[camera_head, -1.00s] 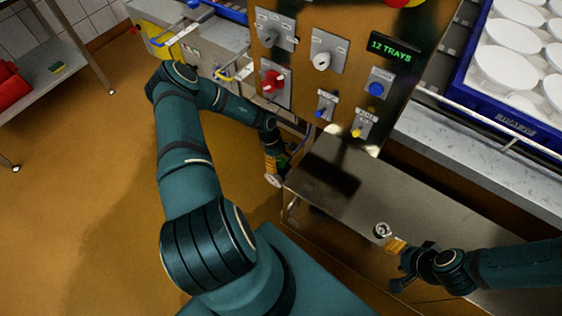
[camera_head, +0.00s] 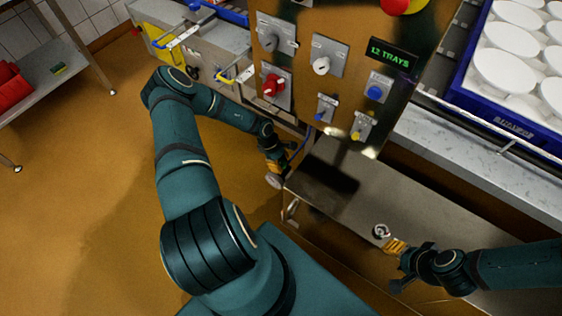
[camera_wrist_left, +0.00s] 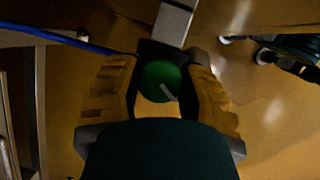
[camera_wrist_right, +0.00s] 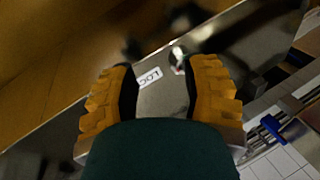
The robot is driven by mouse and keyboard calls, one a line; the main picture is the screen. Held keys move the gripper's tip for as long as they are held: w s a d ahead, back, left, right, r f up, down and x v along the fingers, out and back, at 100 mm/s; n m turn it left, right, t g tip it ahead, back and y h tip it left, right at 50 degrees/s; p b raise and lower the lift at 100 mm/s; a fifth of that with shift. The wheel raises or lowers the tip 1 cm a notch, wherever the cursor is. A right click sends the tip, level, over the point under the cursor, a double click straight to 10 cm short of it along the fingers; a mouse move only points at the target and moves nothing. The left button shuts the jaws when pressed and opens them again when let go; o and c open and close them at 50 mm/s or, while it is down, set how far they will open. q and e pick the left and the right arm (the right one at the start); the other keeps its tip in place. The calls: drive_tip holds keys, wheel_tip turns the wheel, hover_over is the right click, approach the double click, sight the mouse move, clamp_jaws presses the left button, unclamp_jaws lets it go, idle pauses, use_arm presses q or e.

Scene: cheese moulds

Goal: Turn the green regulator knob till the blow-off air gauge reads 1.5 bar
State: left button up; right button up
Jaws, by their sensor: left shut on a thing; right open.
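The green regulator knob (camera_wrist_left: 160,82) is between the two yellow fingers of my left gripper (camera_wrist_left: 162,90) in the left wrist view, and the gripper is shut on it. A white mark on the knob points to the lower right. In the head view my left gripper (camera_head: 275,160) is low beside the steel cabinet's left end, and the knob is mostly hidden there. A small round pale thing (camera_head: 273,181) below it may be the gauge; no dial or reading can be made out. My right gripper (camera_head: 397,246) is open and empty over the steel top, which the right wrist view also shows (camera_wrist_right: 162,90).
A control panel (camera_head: 300,100) with a red switch (camera_head: 273,85), blue and yellow knobs and a "12 TRAYS" display (camera_head: 393,53) stands behind. A small round fitting (camera_head: 380,231) sits on the steel top near my right gripper. A blue crate (camera_head: 500,125) of white moulds is at right.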

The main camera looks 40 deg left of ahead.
use_arm(q)
drive_tip(key=shift+d+r+n+t+p, duration=0.15)
drive_tip(key=shift+n+t+p, duration=0.3)
drive_tip(key=shift+n, duration=0.55)
drive_tip(key=n+p, duration=0.2)
drive_tip(key=p, duration=0.3)
drive_tip(key=n+t+y+p, duration=0.1)
drive_tip(key=n+p, duration=0.2)
drive_tip(key=p, duration=0.1)
drive_tip(key=shift+d+r+p, duration=0.15)
drive_tip(key=shift+r+p, duration=0.05)
drive_tip(key=shift+p, duration=0.2)
drive_tip(key=n+t+y+p, duration=0.1)
drive_tip(key=n+p, duration=0.2)
drive_tip(key=p, duration=0.2)
drive_tip(key=shift+f+p, duration=0.2)
drive_tip(key=shift+p, duration=0.2)
drive_tip(key=shift+f+n+y+p, duration=0.1)
drive_tip(key=shift+n+y+p, duration=0.45)
drive_tip(key=shift+n, duration=0.45)
drive_tip(key=shift+n+t, duration=0.25)
drive_tip(key=shift+n, duration=0.25)
use_arm(e)
wheel_tip(320, 180, up, 19)
drive_tip(key=w, duration=0.1)
drive_tip(key=shift+w+d+r+t, duration=0.15)
drive_tip(key=shift+w+d+t, duration=0.15)
drive_tip(key=shift+w+d, duration=0.05)
use_arm(q)
drive_tip(key=shift+f, duration=0.1)
